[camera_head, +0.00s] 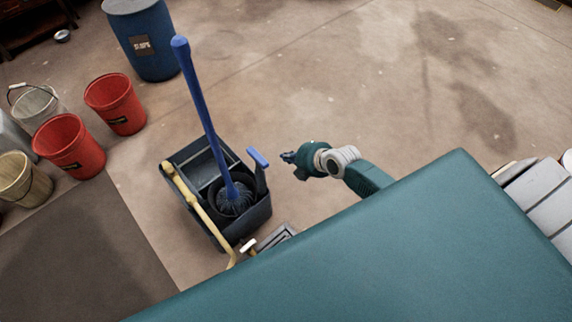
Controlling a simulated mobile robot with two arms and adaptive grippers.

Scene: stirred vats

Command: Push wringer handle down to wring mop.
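A dark mop bucket (190,160) stands on the floor left of centre. The mop (197,95) has a blue pole leaning up and to the left, and its grey-blue head sits in the round dark wringer (252,205). The wringer handle (258,157) stands up on the right side of the bucket, with a blue grip on top. My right gripper (288,157) is just right of the blue grip, apart from it in the picture. Its fingers are small and dark, so I cannot tell whether they are open. My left gripper is not in view.
Red buckets (115,103), a beige bucket (24,180) and a blue barrel (150,45) stand to the left and back. A dark mat (80,250) lies lower left. Floor at upper right is clear.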

